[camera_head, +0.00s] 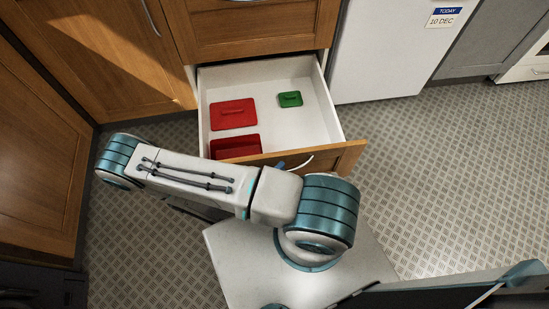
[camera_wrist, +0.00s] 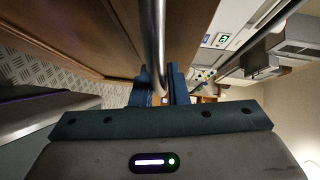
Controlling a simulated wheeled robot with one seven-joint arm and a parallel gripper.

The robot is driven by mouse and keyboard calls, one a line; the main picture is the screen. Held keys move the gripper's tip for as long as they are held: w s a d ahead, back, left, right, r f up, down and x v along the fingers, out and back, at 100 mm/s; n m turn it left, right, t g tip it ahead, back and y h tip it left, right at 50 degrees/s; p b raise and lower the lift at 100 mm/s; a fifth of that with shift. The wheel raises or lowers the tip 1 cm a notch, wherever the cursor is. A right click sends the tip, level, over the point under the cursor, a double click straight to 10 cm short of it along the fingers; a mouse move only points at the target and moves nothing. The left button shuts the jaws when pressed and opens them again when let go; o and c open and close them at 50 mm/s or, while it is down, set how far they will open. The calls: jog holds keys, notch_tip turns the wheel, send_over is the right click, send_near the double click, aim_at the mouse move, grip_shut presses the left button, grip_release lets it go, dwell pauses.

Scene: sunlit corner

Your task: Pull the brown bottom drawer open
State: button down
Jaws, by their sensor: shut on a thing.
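The brown bottom drawer (camera_head: 351,158) stands pulled out from the cabinet in the head view, with its white inside showing. Inside it lie a red lid (camera_head: 233,113), a red open box (camera_head: 236,145) and a small green lidded thing (camera_head: 290,99). In the wrist view my gripper (camera_wrist: 164,92) is shut on the drawer's metal bar handle (camera_wrist: 153,40), which runs between its two blue fingers. The brown drawer front also shows in the wrist view (camera_wrist: 100,35). In the head view my arm hides the gripper and most of the drawer front.
Brown cabinet doors (camera_head: 95,45) stand at the left, and a closed upper drawer (camera_head: 250,25) is above the open one. A white appliance (camera_head: 385,50) with a date card stands to the right. The patterned floor (camera_head: 450,180) at the right is clear.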

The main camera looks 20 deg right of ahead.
jog(key=shift+s+a, duration=0.2)
jog(key=shift+s, duration=0.45)
jog(key=shift+s+a, duration=0.15)
jog(key=shift+s, duration=0.45)
jog(key=c, duration=1.4)
grip_release()
